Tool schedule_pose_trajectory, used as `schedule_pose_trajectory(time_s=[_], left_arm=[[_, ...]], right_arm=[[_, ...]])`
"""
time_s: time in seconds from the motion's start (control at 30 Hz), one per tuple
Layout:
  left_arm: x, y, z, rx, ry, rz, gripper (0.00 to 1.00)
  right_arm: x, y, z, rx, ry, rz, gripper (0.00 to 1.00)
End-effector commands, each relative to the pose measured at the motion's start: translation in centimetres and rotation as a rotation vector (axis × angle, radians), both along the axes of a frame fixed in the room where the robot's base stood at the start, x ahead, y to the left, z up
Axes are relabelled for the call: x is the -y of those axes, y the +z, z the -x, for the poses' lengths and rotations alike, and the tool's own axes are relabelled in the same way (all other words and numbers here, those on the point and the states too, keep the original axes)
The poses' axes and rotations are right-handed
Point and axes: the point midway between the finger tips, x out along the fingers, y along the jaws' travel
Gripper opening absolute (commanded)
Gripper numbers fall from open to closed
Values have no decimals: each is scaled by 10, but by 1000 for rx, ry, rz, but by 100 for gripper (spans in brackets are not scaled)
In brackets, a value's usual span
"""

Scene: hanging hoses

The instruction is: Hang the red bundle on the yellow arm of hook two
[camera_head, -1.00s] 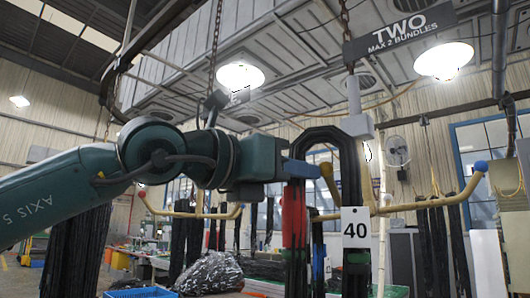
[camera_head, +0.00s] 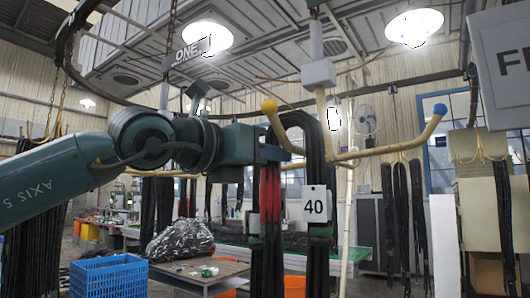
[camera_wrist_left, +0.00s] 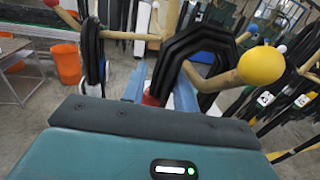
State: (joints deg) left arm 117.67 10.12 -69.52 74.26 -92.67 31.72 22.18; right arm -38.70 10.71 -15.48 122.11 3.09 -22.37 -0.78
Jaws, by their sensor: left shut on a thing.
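The red bundle (camera_head: 270,190) is a looped set of black hoses with a red section. Its loop arches near the top of the hook, and its strands hang down. My left gripper (camera_head: 275,153) is shut on its left strands, just above the red; the blue fingers also show in the left wrist view (camera_wrist_left: 158,92). The hook's yellow-ball arm (camera_head: 269,106) overlaps the loop, with its ball at the loop's left. I cannot tell whether the loop rests on it. The ball is close in the left wrist view (camera_wrist_left: 262,66). My right gripper is not in view.
A blue-ball arm (camera_head: 439,109) rises on the hook's right. A white tag reading 40 (camera_head: 314,203) hangs in front of the right strands. A sign reading ONE (camera_head: 190,52) hangs behind. A blue crate (camera_head: 108,277) and low table (camera_head: 205,272) stand below left.

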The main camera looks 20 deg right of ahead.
Motion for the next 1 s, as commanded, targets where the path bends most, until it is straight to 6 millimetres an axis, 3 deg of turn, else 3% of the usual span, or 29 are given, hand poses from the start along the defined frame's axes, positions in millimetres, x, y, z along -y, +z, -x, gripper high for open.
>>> schedule_pose_trajectory(time_s=[0.27, 1.0], left_arm=[[3, -13, 0, 6, -5, 11, 0], [4, -20, -1, 6, -4, 12, 0]], right_arm=[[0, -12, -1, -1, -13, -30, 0], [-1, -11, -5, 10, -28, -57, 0]])
